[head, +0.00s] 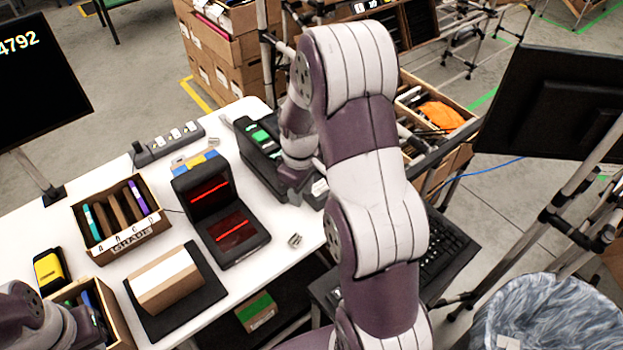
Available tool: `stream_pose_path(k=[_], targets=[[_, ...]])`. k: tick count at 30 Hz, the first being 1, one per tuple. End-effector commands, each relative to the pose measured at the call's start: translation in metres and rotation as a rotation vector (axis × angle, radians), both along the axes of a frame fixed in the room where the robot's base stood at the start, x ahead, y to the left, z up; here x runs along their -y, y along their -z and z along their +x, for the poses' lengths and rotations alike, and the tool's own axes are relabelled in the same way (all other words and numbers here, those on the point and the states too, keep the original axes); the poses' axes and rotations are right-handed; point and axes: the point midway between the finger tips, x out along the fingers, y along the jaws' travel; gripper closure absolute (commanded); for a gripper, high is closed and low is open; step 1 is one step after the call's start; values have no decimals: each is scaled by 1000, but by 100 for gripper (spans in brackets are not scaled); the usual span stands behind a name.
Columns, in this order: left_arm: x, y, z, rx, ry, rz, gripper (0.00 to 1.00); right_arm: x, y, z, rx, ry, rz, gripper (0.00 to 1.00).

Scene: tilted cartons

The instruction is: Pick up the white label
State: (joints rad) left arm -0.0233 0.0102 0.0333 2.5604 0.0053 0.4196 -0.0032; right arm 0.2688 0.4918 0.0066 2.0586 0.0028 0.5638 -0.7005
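My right gripper (305,192) points down at the right side of the black printer-like device (262,158) on the white table. Its fingers are small and partly hidden by my own arm, so I cannot tell whether they are open or hold something. A pale patch shows just beside the fingers, and I cannot tell if it is a label. A brown carton (150,299) with a broad white strip (161,273) on top lies on a black mat (201,300). My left arm shows at the lower left; its gripper is out of view.
A scanner with red lines (233,233) stands mid-table. A keyboard (446,250) and a bin with a clear liner (548,318) are to the right.

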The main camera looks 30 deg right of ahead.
Motion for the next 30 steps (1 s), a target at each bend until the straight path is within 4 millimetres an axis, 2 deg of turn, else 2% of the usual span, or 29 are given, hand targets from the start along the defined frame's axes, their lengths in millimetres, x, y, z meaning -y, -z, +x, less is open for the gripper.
stream_pose_path(k=[5, 9, 12, 15, 19, 25, 30], targets=[[0, -9, 0, 0, 0, 0, 100, 46, 12, 34, -17, -320, 0, 66], [0, -14, 0, 0, 0, 0, 100, 81, 19, 58, -20, -675, -1, 66], [0, -15, 0, 0, 0, 0, 100, 100, 21, 71, -18, -950, -5, 66], [0, -16, 0, 0, 0, 0, 100, 111, 21, 79, -17, -1140, -8, 66], [0, -23, 0, 0, 0, 0, 100, 114, 31, 81, -19, -1227, -6, 66], [0, -40, 0, 0, 0, 0, 100, 114, 75, 81, -19, -1229, -6, 66], [0, -48, 0, 0, 0, 0, 100, 115, 96, 81, -17, -1228, -8, 66]])
